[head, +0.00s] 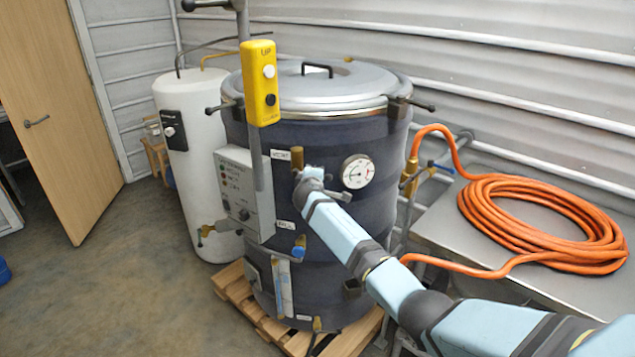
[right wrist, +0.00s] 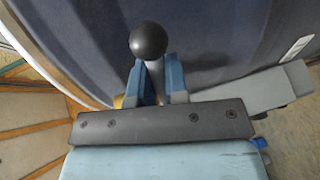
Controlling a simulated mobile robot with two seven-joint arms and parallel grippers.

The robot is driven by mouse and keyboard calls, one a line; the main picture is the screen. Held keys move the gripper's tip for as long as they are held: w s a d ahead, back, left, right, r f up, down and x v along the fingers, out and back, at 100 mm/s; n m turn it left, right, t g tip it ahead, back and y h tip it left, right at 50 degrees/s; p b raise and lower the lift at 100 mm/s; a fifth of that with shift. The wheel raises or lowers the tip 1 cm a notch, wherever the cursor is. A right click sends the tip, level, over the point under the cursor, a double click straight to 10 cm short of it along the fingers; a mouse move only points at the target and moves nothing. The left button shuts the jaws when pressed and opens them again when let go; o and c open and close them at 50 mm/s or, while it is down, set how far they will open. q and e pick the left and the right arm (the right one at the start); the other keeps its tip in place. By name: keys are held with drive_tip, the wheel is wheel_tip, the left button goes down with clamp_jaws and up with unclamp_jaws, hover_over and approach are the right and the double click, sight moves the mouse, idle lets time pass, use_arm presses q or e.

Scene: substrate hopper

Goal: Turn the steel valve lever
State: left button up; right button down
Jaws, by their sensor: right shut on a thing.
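The steel valve lever (right wrist: 154,72) ends in a black ball knob (right wrist: 148,41) in the right wrist view. My right gripper (right wrist: 157,80) is shut on it, with one blue finger on each side of the bar just below the knob. In the head view my right gripper (head: 309,175) is at the front of the dark blue jacketed vessel (head: 375,210), beside a brass fitting (head: 297,157). There the lever is too small and covered to make out. My left gripper is not in view.
A yellow push-button box (head: 260,85) hangs before the vessel, above a grey control panel (head: 243,185). A dial gauge (head: 357,171) is close right of my gripper. An orange hose (head: 540,222) lies coiled on a steel table (head: 450,240). Open floor (head: 110,270) is at left.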

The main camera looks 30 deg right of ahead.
drive_tip(key=shift+r+n, duration=0.3)
idle(0.5)
drive_tip(key=c, duration=1.2)
unclamp_jaws()
drive_tip(key=shift+o, duration=0.2)
drive_tip(key=v, duration=1.3)
drive_tip(key=shift+s+a+b, duration=0.25)
drive_tip(key=shift+b, duration=0.05)
